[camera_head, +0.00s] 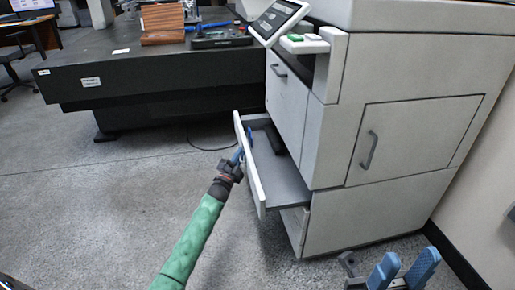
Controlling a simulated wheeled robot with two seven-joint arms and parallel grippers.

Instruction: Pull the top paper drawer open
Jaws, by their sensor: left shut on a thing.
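The light grey office printer (325,130) stands at the right. Its paper drawer (257,180) below the upper front panel is pulled well out to the left, and its grey inside shows, with a dark part at the back. My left gripper (239,156) is at the outer face of the drawer front and is shut on its handle, which is mostly hidden by the fingers. My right gripper (404,268) is at the bottom right, in front of the printer's base, with its blue fingers apart and nothing between them.
A lower drawer (295,225) sits under the open one. A side door with a grey handle (369,150) is shut. A dark table (160,78) stands behind, with a wooden block (162,24) on it. The floor at left is clear.

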